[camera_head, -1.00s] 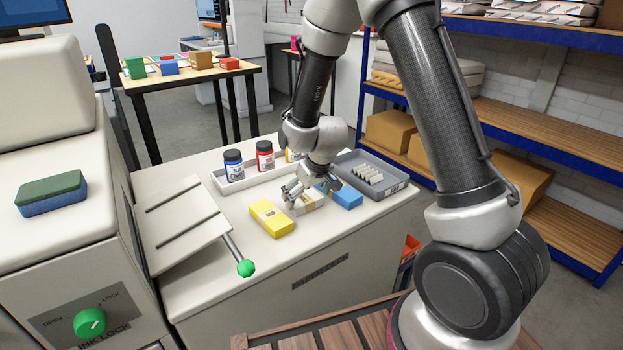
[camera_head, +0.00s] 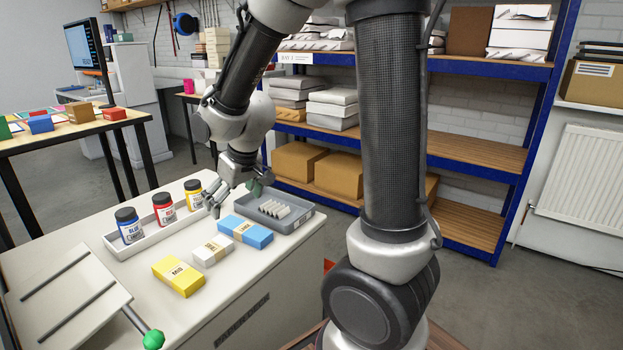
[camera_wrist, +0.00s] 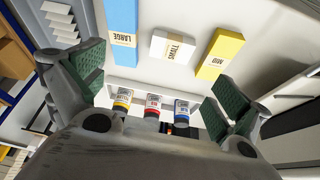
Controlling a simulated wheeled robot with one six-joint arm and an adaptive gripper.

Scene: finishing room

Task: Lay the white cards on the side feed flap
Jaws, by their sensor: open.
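The white cards (camera_head: 204,255) are a small pack with a tan band, lying on the cabinet top between the yellow and blue packs. In the wrist view the white pack (camera_wrist: 160,43) reads "SMALL". The side feed flap (camera_head: 72,312) is a pale plate with two dark bars at the lower left, bare and partly cut off by the frame.
A yellow pack (camera_head: 184,282) and a blue pack (camera_head: 256,236) flank the white one. Ink jars stand in a white tray (camera_head: 122,252) behind. A grey tray (camera_head: 312,219) holds several white pieces. A green-knobbed lever (camera_head: 153,340) sticks out beside the flap.

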